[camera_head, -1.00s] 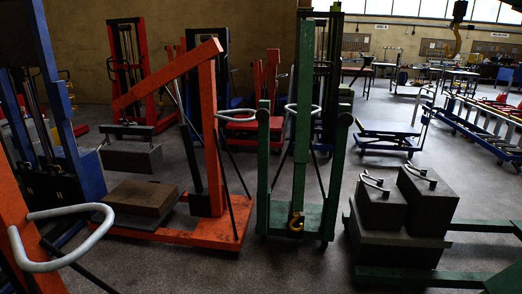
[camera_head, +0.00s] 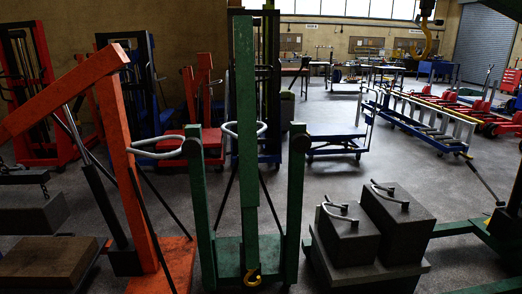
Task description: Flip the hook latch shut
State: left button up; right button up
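A small yellow hook (camera_head: 252,276) hangs low in front of the green crane (camera_head: 246,150), near the bottom edge of the picture. It is too small and dark to tell how its latch stands. A second, larger yellow hook (camera_head: 422,42) hangs from above at the top right, farther back. No latch can be made out clearly on it either. Neither of my grippers is in view.
An orange crane (camera_head: 125,140) stands close on the left, with a dark block (camera_head: 45,262) beside it. Dark weights with handles (camera_head: 350,238) stand right of the green crane. A blue cart (camera_head: 336,134) stands behind. Open floor lies at centre right.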

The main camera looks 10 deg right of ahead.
aim_at(416, 21)
jog(key=i+j+z, duration=0.2)
jog(key=i, duration=0.25)
jog(key=i+j+z, duration=0.1)
jog(key=i+z, duration=0.15)
jog(key=i, duration=0.15)
jog(key=i+j+z, duration=0.2)
jog(key=i+z, duration=0.1)
jog(key=z, duration=0.4)
jog(key=i+j+z, duration=0.1)
jog(key=z, duration=0.35)
jog(key=i+j, duration=0.55)
jog(key=j, duration=0.2)
jog(key=i+j+z, duration=0.15)
jog(key=z, duration=1.55)
